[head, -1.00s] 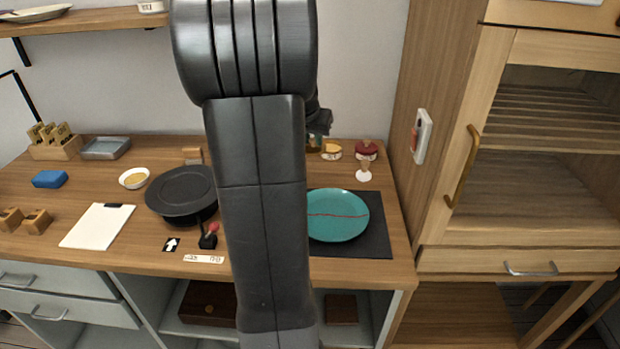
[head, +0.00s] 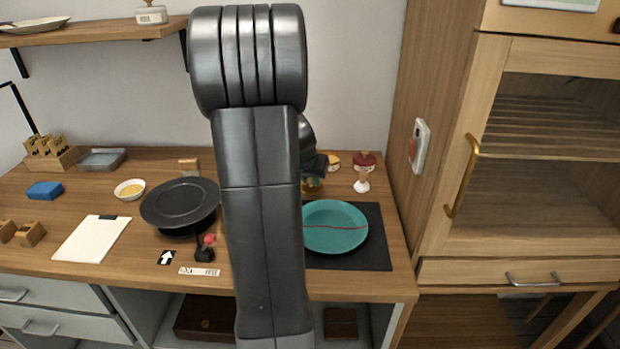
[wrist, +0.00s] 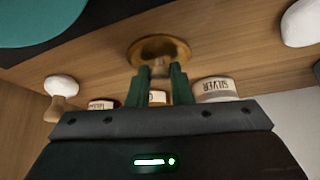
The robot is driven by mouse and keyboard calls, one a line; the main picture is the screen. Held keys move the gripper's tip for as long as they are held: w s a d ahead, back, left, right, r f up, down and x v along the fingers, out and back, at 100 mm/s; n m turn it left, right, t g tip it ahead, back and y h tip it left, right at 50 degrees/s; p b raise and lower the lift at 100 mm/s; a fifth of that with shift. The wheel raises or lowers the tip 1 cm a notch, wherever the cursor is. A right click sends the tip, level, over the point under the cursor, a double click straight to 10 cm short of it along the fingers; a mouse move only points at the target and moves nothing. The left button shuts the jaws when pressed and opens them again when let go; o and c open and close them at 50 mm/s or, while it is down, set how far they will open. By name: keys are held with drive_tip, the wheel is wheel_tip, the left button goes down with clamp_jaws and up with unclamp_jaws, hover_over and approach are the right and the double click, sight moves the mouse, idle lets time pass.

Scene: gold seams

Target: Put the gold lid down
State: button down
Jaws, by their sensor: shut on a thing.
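The gold lid (wrist: 150,47) is a round, shiny gold-brown disc with a knob, in the upper middle of the wrist view. My gripper (wrist: 160,72) has its two green fingers shut on the knob. The lid is close to the wooden counter; I cannot tell whether it touches. A jar with a partly hidden label starting with G (wrist: 157,97) shows between the fingers. In the head view my arm hides most of the gripper, and its dark wrist is low over the counter's back, left of the small jars.
A jar labelled SILVER (wrist: 215,88) and a red-labelled jar (wrist: 102,104) flank the fingers. A white-ended wooden tool (head: 362,186) stands in front of the red-topped jar (head: 365,160). A teal plate (head: 335,238) lies on a dark mat (head: 377,255). A black turntable (head: 180,205) is left.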

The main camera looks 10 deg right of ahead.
drive_tip(key=c, duration=1.3)
unclamp_jaws()
drive_tip(key=shift+r, duration=0.1)
drive_tip(key=shift+r+p, duration=0.25)
drive_tip(key=shift+p, duration=0.05)
drive_tip(key=v, duration=1.1)
drive_tip(key=shift+s+a+r+p, duration=0.15)
drive_tip(key=shift+s+r+p, duration=0.05)
drive_tip(key=shift+p, duration=0.2)
drive_tip(key=b+x, duration=0.1)
drive_tip(key=x, duration=1.1)
drive_tip(key=shift+f, duration=0.25)
drive_tip(key=shift+r, duration=1.45)
